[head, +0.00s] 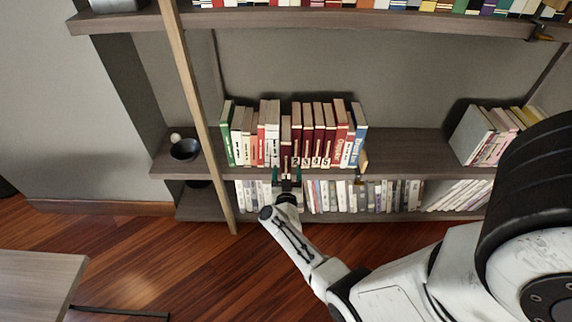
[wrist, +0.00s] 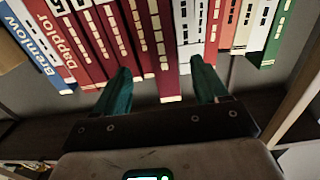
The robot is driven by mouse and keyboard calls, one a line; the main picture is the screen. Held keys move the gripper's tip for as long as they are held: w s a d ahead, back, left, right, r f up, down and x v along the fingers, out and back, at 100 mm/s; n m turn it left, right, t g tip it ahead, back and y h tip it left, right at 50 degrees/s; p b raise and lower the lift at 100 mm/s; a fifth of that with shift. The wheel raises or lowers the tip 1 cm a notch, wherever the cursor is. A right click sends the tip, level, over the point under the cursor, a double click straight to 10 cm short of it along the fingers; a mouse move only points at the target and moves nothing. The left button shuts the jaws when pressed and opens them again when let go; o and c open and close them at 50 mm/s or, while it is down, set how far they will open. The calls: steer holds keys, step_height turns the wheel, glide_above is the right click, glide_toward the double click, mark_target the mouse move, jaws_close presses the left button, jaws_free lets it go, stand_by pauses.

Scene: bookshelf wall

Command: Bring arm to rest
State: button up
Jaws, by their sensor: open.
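My white arm (head: 292,240) reaches from the lower right toward the middle shelf. My gripper (head: 287,176) is at its end, in front of the row of books on that shelf. In the wrist view my gripper (wrist: 161,85) shows two dark green fingers spread apart, with nothing held between them. The wrist view is upside down relative to the head view. Dark red books (wrist: 158,50) stand just beyond the fingertips; I cannot tell whether the fingers touch them.
The middle shelf (head: 400,150) holds upright books (head: 318,130), a dark bowl (head: 185,150) at left and leaning books (head: 485,130) at right. A wooden upright (head: 190,90) stands left of the books. A table (head: 35,285) is at lower left. Wooden floor (head: 150,255) lies between.

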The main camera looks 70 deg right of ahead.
stand_by(0.4)
steer(key=w+a+r+n+t+y+p, duration=0.3)
steer(key=w+a+r+n+t+y, duration=0.2)
steer(key=w+a+n+t+y, duration=0.35)
steer(key=s+a+r+n+g+y+p, duration=0.1)
steer(key=a+r+n+g+y+p, duration=0.2)
steer(key=a+y, duration=0.9)
steer(key=s+a+r+g+h+p, duration=0.1)
steer(key=s+a+r+g, duration=0.1)
steer(key=s, duration=0.6)
steer(key=s+a+r+n+g+h, duration=0.1)
steer(key=s+a+r+g, duration=0.2)
steer(key=s+a+g, duration=0.2)
steer(key=s+a+r+g+h+p, duration=0.1)
steer(key=s+a+r+g+h, duration=0.1)
steer(key=s, duration=0.8)
steer(key=a+r+g, duration=0.1)
steer(key=a+g, duration=0.1)
steer(key=a, duration=0.1)
steer(key=shift+s+a+n+p, duration=0.15)
steer(key=shift+s+n+p, duration=0.15)
steer(key=shift+n, duration=0.05)
steer(key=shift+c, duration=0.2)
